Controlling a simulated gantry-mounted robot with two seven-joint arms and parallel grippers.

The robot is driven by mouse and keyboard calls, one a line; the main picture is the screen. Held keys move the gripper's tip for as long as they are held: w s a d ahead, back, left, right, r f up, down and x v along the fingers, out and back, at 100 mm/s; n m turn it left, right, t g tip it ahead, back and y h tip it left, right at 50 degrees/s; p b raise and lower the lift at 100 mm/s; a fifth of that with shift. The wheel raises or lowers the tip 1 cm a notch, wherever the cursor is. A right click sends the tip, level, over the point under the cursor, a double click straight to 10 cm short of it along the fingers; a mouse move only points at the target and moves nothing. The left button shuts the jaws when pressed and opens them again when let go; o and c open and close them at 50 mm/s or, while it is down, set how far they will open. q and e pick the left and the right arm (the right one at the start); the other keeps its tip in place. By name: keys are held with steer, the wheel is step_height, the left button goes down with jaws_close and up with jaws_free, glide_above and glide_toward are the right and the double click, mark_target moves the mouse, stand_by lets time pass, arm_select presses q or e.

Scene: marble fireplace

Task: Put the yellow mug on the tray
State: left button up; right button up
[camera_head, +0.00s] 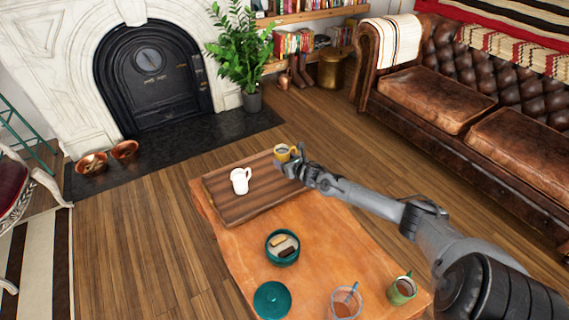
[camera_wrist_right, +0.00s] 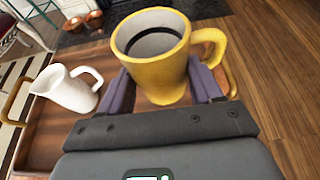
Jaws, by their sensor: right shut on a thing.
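The yellow mug (camera_head: 283,153) is upright at the far right corner of the wooden tray (camera_head: 262,196). My right gripper (camera_head: 303,168) is shut on it; in the right wrist view the mug (camera_wrist_right: 155,62) sits between the two purple-grey fingers, with its handle to the right. In that view the tray (camera_wrist_right: 62,128) lies below and to the left of the mug. I cannot tell whether the mug's base touches the tray. My left gripper is not in view.
A white jug (camera_head: 240,181) stands on the tray, left of the mug. Nearer on the orange-brown table (camera_head: 245,250) are a teal bowl with food (camera_head: 283,247), a teal lid (camera_head: 272,300), a glass (camera_head: 346,302) and a green cup (camera_head: 402,290). The tray's near part is bare.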

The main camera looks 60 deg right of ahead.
step_height(320, 180, down, 2)
steer(key=shift+w+a+f+b, duration=0.1)
steer(key=shift+f+b, duration=0.05)
steer(key=shift+b, duration=0.75)
step_height(320, 180, down, 4)
steer(key=b, duration=0.4)
steer(key=shift+f+b, duration=0.3)
steer(key=shift+f, duration=0.2)
steer(key=o, duration=1.4)
steer(key=shift+o, duration=0.2)
steer(key=shift+f, duration=0.1)
